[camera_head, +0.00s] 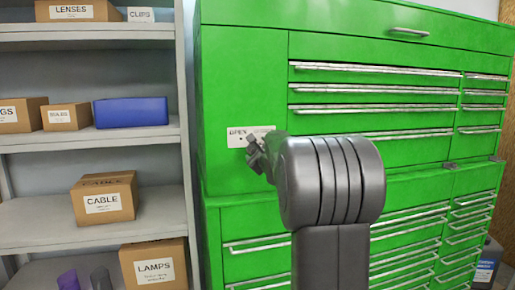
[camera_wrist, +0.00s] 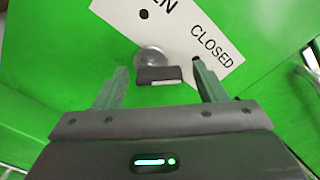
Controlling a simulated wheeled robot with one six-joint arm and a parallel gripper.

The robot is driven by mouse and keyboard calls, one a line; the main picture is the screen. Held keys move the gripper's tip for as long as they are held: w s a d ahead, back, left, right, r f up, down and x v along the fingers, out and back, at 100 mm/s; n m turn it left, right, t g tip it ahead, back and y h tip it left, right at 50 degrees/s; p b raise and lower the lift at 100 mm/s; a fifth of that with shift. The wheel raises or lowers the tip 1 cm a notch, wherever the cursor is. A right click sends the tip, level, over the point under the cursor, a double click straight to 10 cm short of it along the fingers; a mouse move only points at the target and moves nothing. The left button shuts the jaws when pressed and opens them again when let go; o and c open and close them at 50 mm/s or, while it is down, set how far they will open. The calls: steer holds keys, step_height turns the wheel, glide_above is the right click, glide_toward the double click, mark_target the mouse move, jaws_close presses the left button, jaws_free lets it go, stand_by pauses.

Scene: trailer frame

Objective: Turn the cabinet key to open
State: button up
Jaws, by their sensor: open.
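The green cabinet (camera_head: 238,80) has a white label (camera_head: 240,137) reading OPEN at its left end. A round silver lock (camera_wrist: 150,56) sits at the label's lower edge. The dark key head (camera_wrist: 158,75) sticks out from it, its broad side lying across the picture. My gripper (camera_wrist: 159,68) is open, one finger on each side of the key with gaps visible. In the head view my gripper (camera_head: 257,155) hides the key.
Silver-handled drawers (camera_head: 375,88) fill the cabinet to the right and below. A grey shelf (camera_head: 90,140) on the left holds cardboard boxes, such as the CABLE box (camera_head: 105,198), and a blue bin (camera_head: 131,111). My arm covers part of the cabinet front.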

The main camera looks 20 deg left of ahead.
steer(key=shift+w+a, duration=0.2)
steer(key=c, duration=1)
